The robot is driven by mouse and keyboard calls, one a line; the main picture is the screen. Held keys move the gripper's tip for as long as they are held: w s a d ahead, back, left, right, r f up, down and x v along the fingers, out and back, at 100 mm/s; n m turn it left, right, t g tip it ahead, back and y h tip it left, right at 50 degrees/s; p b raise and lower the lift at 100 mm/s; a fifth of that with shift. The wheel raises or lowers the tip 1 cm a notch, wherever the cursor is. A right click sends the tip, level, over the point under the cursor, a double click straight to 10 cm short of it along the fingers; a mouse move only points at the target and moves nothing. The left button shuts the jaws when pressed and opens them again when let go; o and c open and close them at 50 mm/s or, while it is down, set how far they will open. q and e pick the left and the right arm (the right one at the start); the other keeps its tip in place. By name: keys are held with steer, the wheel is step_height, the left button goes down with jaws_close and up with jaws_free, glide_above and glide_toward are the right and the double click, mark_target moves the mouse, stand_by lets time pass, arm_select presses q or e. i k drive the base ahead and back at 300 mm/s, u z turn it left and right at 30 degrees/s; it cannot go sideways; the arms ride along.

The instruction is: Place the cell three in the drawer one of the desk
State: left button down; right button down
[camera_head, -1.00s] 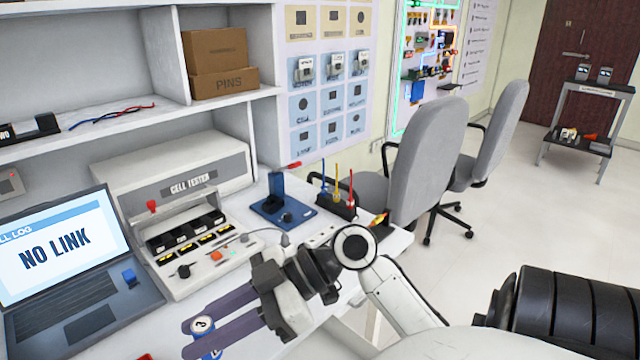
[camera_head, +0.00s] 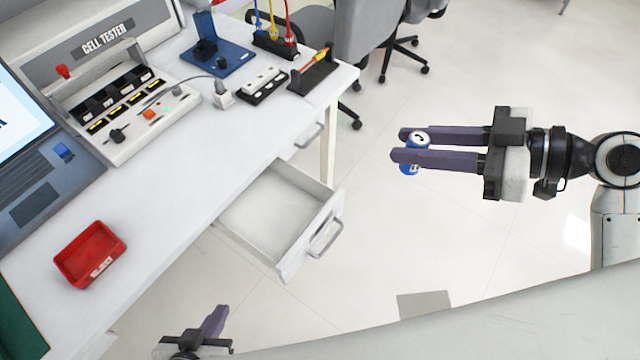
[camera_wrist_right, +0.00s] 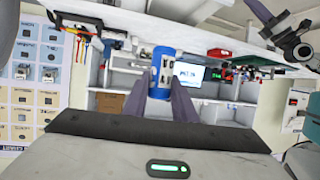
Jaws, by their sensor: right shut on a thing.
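My right gripper (camera_head: 403,144) is shut on a blue cell (camera_head: 419,138) with a white, marked top. It holds the cell upright, clear of the desk and right of the open drawer, over the floor in the head view. The blue cell (camera_wrist_right: 163,68) also shows between the fingers in the right wrist view. The desk drawer (camera_head: 312,236) is pulled out and its visible inside is empty. I cannot read a drawer number. My left gripper (camera_head: 214,322) is at the bottom edge, below the drawer, partly cut off; its finger opening is unclear.
The white desk (camera_head: 190,195) carries a red bin (camera_head: 90,254), a cell tester (camera_head: 125,85), a laptop (camera_head: 40,170) and a blue stand (camera_head: 215,58). A shut drawer's handle (camera_head: 312,137) lies beyond the open one. Floor between drawer and right gripper is clear.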

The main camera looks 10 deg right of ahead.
mark_target(288, 211)
steer(key=z, duration=0.4)
steer(key=k, duration=1.3)
steer(key=u, duration=1.1)
